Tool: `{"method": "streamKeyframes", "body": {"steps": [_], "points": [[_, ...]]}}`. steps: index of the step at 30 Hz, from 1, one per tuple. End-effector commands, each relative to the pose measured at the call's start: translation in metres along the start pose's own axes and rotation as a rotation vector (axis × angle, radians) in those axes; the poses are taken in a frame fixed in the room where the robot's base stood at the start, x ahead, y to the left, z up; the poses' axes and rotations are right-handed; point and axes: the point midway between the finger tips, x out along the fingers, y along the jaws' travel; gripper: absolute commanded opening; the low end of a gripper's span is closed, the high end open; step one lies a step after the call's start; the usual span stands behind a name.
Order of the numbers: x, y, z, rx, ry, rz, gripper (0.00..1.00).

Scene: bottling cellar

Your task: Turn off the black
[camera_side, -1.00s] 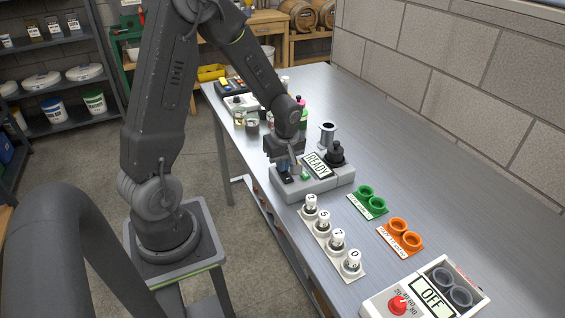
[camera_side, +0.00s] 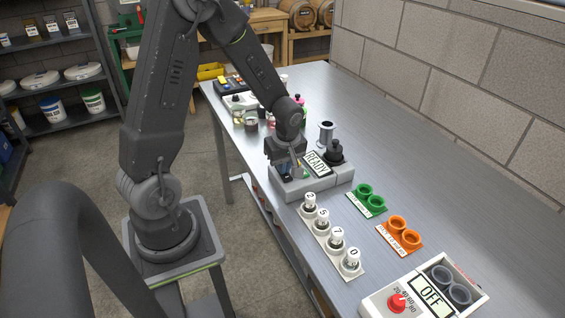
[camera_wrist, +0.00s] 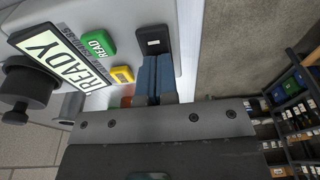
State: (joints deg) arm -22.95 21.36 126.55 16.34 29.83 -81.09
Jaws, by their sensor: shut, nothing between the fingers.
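A grey device (camera_side: 318,186) on the bench has a lit display (camera_side: 316,163) reading READY, also seen in the wrist view (camera_wrist: 58,58). In the wrist view a black switch (camera_wrist: 153,41) sits at the device's end, beside a green READ button (camera_wrist: 98,44) and a yellow-framed button (camera_wrist: 122,74). A black round fitting (camera_side: 335,153) stands on the device's far side. My gripper (camera_side: 295,174) is over the device's near left end. Its blue fingers (camera_wrist: 154,60) are shut and empty, with their tips right by the black switch. I cannot tell whether they touch it.
A white strip with several numbered vials (camera_side: 322,232), green cups (camera_side: 367,196) and orange cups (camera_side: 399,235) lie to the right. A unit with a red knob (camera_side: 397,303) and an OFF display is at the front. Small bottles stand behind my gripper. The bench's right side is clear.

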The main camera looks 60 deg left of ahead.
Motion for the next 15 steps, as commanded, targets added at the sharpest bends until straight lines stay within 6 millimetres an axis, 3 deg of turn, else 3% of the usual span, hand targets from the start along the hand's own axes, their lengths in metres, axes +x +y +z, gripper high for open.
{"method": "streamKeyframes", "body": {"steps": [8, 15], "points": [[-0.007, 0.000, -0.001, 0.000, 0.002, 0.002, 0.00], [-0.050, 0.001, 0.000, 0.001, 0.003, 0.006, 0.00]]}}
